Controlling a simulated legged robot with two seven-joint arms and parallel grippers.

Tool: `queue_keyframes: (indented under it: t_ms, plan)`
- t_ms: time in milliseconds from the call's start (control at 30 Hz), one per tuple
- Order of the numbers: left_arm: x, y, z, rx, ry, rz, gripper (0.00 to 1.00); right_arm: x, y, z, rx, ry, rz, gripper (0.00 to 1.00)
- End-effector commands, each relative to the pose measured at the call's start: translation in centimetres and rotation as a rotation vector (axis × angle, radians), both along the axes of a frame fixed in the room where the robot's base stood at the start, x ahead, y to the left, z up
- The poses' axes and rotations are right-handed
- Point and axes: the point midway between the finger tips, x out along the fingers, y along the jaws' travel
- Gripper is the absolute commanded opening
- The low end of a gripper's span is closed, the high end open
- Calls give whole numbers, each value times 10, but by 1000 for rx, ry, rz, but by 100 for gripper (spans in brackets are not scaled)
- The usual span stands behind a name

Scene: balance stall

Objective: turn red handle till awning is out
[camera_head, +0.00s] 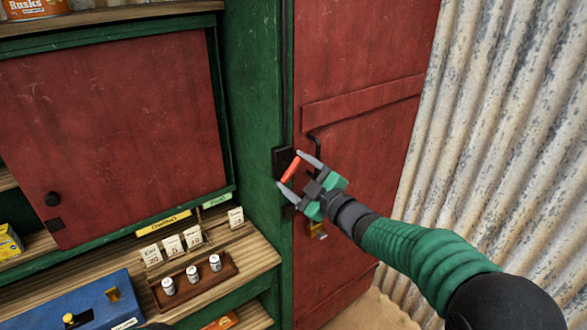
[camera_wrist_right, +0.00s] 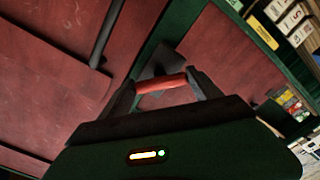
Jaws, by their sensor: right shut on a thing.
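The red handle (camera_head: 291,168) is a short red grip in front of a dark plate (camera_head: 281,162) on the green post beside the red door. My right gripper (camera_head: 296,173) is shut on the red handle, with one finger at each end of it. In the right wrist view the handle (camera_wrist_right: 161,83) lies between the two fingertips, with the dark plate (camera_wrist_right: 165,60) behind it. No awning shows in either view. My left gripper is not in view.
A red cupboard door (camera_head: 110,130) with a black knob is at the left. Below it a wooden shelf holds a blue box (camera_head: 85,305) and a tray (camera_head: 220,281) with small weights. A corrugated metal wall (camera_head: 500,140) stands at the right.

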Motion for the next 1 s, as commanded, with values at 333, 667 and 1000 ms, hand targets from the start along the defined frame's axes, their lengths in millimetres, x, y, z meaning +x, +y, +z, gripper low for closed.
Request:
queue_keyframes:
  t_ms: [333, 667, 1000]
  plan:
    - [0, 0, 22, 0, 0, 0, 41, 0, -2, -6, 258, 206, -8, 32]
    - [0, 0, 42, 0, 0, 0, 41, -2, 0, -8, 511, 394, -9, 32]
    - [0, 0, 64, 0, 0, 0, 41, -3, 2, -8, 772, 584, -10, 32]
